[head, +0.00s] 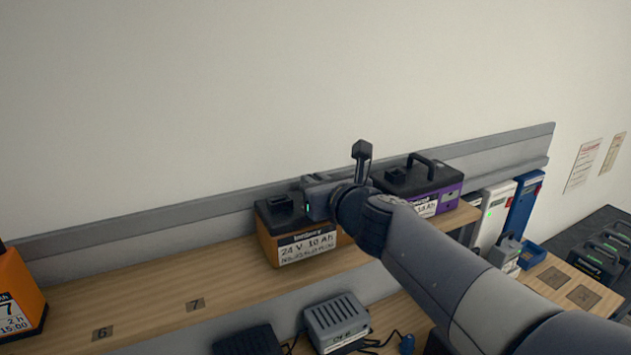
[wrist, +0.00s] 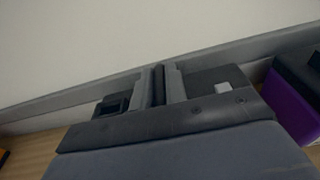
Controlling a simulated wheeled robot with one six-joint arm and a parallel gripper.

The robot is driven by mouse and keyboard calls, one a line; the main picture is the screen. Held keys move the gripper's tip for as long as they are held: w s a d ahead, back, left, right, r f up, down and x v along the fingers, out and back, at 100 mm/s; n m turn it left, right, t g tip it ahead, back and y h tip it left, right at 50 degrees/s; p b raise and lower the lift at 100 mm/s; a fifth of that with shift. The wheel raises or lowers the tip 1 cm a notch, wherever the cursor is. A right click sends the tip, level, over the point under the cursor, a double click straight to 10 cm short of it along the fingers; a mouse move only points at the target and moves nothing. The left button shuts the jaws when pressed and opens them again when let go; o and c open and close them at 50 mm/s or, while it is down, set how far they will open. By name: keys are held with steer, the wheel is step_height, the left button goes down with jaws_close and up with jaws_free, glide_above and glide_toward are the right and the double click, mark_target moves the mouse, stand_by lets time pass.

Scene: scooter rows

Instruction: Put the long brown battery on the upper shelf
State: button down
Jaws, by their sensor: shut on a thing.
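The long brown battery (head: 266,244) has a dark top and a white label reading 24 V 10 Ah. It is upright at the upper shelf (head: 235,262), left of a purple battery (head: 448,200). I cannot tell whether its base touches the wood or is just above it. My gripper (head: 318,196) is over its top, partly hidden by my arm. In the wrist view the two fingers (wrist: 160,84) are closed on the dark handle of the battery, whose dark top (wrist: 115,105) shows beside them.
Bare shelf with plates 6 (head: 102,333) and 7 (head: 195,304) lies to the left, with an orange battery (head: 15,292) at the far left. A grey charger (head: 337,318) sits on the level below. White (head: 493,212) and blue (head: 521,208) upright units stand right of the shelf.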

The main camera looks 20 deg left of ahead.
steer(key=shift+r, duration=0.2)
steer(key=c, duration=1.8)
jaws_free()
steer(key=shift+f, duration=0.25)
steer(key=shift+c, duration=0.2)
steer(key=o, duration=0.4)
steer(key=shift+s+d+r, duration=0.2)
steer(key=shift+s+d, duration=0.15)
steer(key=shift+d, duration=0.15)
steer(key=v, duration=1.1)
steer(key=shift+p, duration=0.3)
steer(key=shift+f, duration=0.1)
